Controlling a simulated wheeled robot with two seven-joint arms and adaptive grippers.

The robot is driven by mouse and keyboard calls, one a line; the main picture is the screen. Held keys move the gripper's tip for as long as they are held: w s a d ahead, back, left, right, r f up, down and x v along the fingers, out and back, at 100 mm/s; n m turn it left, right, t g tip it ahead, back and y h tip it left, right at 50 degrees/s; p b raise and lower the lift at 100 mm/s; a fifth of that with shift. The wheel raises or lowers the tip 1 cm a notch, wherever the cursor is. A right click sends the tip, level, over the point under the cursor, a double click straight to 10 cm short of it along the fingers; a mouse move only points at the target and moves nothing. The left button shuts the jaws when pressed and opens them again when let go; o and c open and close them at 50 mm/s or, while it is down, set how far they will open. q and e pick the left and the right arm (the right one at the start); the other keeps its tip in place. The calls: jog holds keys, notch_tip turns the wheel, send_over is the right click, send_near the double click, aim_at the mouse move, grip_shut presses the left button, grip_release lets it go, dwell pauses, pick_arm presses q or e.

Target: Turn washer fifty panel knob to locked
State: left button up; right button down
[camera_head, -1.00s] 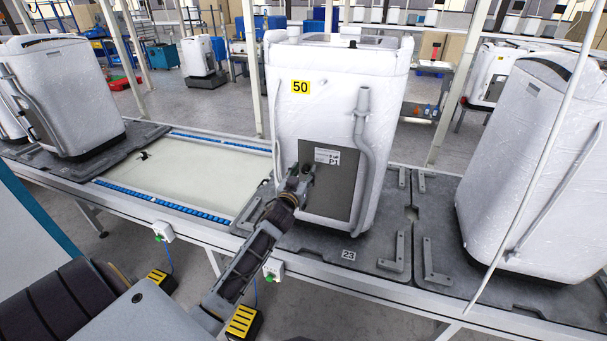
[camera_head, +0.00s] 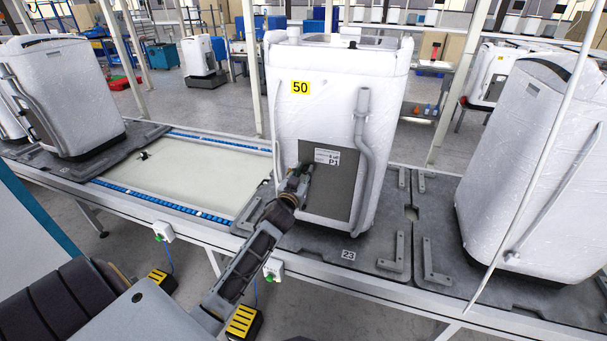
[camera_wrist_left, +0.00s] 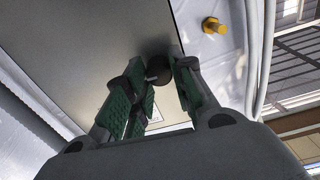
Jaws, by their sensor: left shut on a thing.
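The washer with the yellow 50 label (camera_head: 340,105) stands upright on a dark pallet on the line. Its grey panel (camera_head: 340,190) is low on the front and carries a white P1 label (camera_head: 328,156). My left gripper (camera_head: 303,172) is at the panel's left part. In the left wrist view, the dark round knob (camera_wrist_left: 159,68) sits between the fingertips of my left gripper (camera_wrist_left: 162,80), which is shut on it. The knob's pointer and setting cannot be made out. My right gripper is not in view.
A pallet with the number 23 (camera_head: 348,255) bears the washer, with metal brackets at its corners. Other washers stand left (camera_head: 62,95) and right (camera_head: 535,165). A grey hose (camera_head: 362,150) runs down beside the panel. A yellow bolt (camera_wrist_left: 212,25) shows near the panel in the wrist view.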

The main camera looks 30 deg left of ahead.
pick_arm(q)
jog(key=m+p, duration=0.1)
jog(key=m, duration=0.1)
jog(key=shift+m, duration=0.3)
jog(key=m, duration=0.2)
jog(key=shift+m+p, duration=0.3)
jog(key=shift+p, duration=0.1)
jog(key=m, duration=0.2)
jog(key=shift+d+m+p, duration=0.1)
jog(key=shift+m+p, duration=0.25)
jog(key=shift+m, duration=0.05)
jog(key=m, duration=0.3)
jog(key=shift+m+p, duration=0.3)
jog(key=shift+p, duration=0.05)
jog(key=shift+m, duration=0.9)
jog(key=shift+f+m+p, duration=0.1)
jog(key=shift+m+p, duration=0.2)
jog(key=shift+m, duration=1.4)
jog(key=shift+f, duration=0.1)
jog(key=shift+m, duration=0.3)
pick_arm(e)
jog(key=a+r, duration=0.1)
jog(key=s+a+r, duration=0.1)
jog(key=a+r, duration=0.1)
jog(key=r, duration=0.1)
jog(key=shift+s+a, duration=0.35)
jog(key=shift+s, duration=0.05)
